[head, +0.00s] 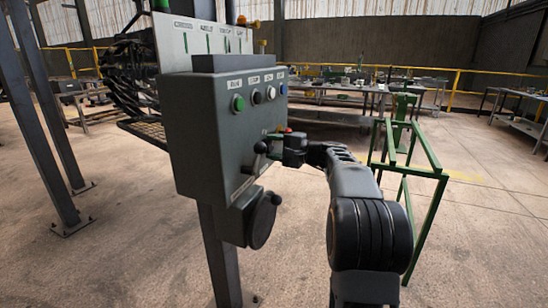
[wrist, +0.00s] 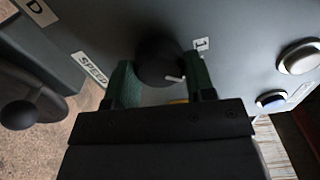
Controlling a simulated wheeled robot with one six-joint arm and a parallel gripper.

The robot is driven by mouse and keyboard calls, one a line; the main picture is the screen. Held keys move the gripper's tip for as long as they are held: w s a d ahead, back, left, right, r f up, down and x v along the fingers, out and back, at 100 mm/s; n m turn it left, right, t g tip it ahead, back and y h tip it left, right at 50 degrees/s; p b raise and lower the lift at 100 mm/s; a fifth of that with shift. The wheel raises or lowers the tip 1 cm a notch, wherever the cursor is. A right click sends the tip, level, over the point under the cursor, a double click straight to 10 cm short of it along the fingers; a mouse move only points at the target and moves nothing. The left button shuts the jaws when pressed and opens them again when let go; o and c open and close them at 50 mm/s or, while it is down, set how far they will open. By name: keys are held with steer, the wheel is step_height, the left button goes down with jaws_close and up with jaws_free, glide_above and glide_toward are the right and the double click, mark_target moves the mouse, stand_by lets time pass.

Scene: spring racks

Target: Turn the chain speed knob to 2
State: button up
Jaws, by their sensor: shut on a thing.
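The chain speed knob (wrist: 156,58) is black and round, on the grey panel beside a SPEED label (wrist: 91,69). A short white mark shows on its lower right edge in the wrist view. A small label (wrist: 201,44), which seems to read 1, is to its upper right. My gripper (wrist: 163,80) has its green fingers on both sides of the knob, shut on it. In the head view my gripper (head: 272,149) reaches the front of the grey control box (head: 205,140) from the right, and the knob (head: 261,147) shows at its tip. Other dial labels are hidden or unreadable.
Coloured push buttons (head: 257,96) line the box above the knob. A dark round disc (head: 262,222) with a ball handle (wrist: 19,115) is below. A green metal frame (head: 424,150) stands right of my arm. Open floor lies around.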

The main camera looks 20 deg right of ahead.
steer(key=shift+n+b, duration=0.6)
steer(key=shift+n, duration=0.1)
steer(key=o, duration=0.9)
steer(key=p+v, duration=0.1)
steer(key=v, duration=1.3)
steer(key=shift+w, duration=0.1)
